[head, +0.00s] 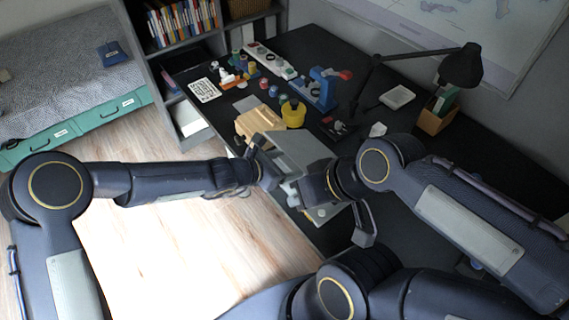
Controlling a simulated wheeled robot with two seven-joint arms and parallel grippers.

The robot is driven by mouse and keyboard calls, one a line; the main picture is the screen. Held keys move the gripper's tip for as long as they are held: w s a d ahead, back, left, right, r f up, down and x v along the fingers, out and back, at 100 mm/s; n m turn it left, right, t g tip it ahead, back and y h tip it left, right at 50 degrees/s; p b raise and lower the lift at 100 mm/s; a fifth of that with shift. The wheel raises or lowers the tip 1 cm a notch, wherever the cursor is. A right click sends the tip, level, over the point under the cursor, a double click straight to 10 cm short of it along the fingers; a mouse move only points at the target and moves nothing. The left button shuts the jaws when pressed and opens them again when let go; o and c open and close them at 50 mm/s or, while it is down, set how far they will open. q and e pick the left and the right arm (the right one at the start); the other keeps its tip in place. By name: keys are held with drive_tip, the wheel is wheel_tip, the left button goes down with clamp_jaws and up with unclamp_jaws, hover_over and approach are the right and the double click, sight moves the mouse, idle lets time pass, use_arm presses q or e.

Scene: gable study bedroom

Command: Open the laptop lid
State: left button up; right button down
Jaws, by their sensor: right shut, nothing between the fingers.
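The laptop is at the desk's front edge, largely hidden by my grippers and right forearm. Its grey lid (303,150) shows as a tilted panel that looks partly raised. A light strip that seems to be part of the laptop base (325,214) shows below my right wrist. My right gripper (291,190) is shut and empty, close in front of the lid; I cannot tell whether it touches it. My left gripper (268,172) is at the lid's left side, pointing right. Its fingertips are too small and overlapped to tell whether they are open.
A wooden block-like item (254,121) and a yellow pot (293,114) stand just behind the laptop. Small items crowd the back left. Open floor lies left of the desk.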

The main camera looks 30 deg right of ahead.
use_arm(q)
drive_tip(key=o, duration=0.4)
drive_tip(key=v, duration=0.7)
drive_tip(key=shift+a+r, duration=0.2)
drive_tip(key=shift+a, duration=0.1)
drive_tip(key=a+r+m+t+y, duration=0.1)
drive_tip(key=a+r+m, duration=0.4)
drive_tip(key=a+r, duration=0.3)
drive_tip(key=a+r+m+t, duration=0.1)
drive_tip(key=a+r+m, duration=0.4)
drive_tip(key=a, duration=0.6)
drive_tip(key=s+a+f+m+t+y, duration=0.1)
drive_tip(key=s+a+m+y, duration=0.2)
drive_tip(key=s+a, duration=0.5)
drive_tip(key=s+a+f+m+t+y, duration=0.1)
drive_tip(key=s+a+m+y, duration=0.3)
drive_tip(key=s+a, duration=0.4)
drive_tip(key=a, duration=0.7)
drive_tip(key=shift+s+t, duration=0.4)
